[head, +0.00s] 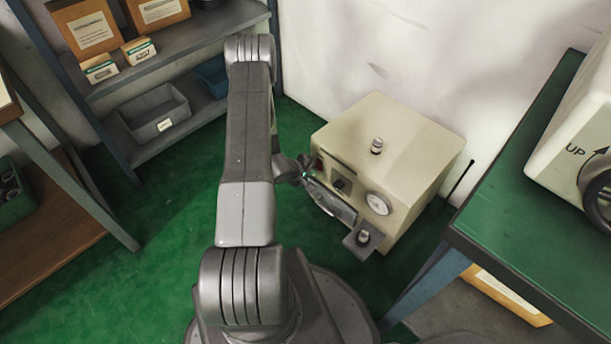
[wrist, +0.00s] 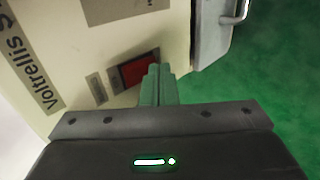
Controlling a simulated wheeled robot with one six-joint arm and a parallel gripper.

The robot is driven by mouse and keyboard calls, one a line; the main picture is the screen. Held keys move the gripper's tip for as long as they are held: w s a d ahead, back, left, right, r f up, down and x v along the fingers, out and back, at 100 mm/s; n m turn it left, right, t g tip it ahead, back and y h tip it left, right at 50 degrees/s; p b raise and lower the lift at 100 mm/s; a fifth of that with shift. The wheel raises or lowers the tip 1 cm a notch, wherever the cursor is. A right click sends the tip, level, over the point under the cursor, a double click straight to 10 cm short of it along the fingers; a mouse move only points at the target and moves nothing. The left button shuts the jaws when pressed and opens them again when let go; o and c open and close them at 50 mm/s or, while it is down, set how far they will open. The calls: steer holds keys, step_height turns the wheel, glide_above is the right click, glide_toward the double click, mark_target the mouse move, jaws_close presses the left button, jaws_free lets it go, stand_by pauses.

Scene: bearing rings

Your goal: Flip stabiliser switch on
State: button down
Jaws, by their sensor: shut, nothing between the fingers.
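The stabiliser (head: 415,150) is a cream box on the green floor against the white wall. Its front has a round gauge (head: 377,203) and a dark square part (head: 341,185). In the wrist view its cream face (wrist: 85,45) carries a label reading "Voltrellis S". A red switch (wrist: 138,70) in a dark frame shows on that face, partly covered by my fingers. My gripper (wrist: 155,70) is shut and empty, its tips over the right part of the switch. Whether they touch it I cannot tell. In the head view my gripper (head: 308,170) is at the front's left end.
A grey shelf (head: 180,55) with boxes and bins stands at the back left. A green-topped bench (head: 490,220) with a white machine (head: 580,130) is at the right. A ledge (head: 355,240) juts from the stabiliser's front. Green floor is clear at the left.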

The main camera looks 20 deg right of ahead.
steer(key=shift+w+d, duration=0.1)
steer(key=shift+d, duration=0.1)
steer(key=shift+f, duration=0.1)
stand_by(0.4)
steer(key=shift+d, duration=0.1)
steer(key=shift+r+p, duration=0.9)
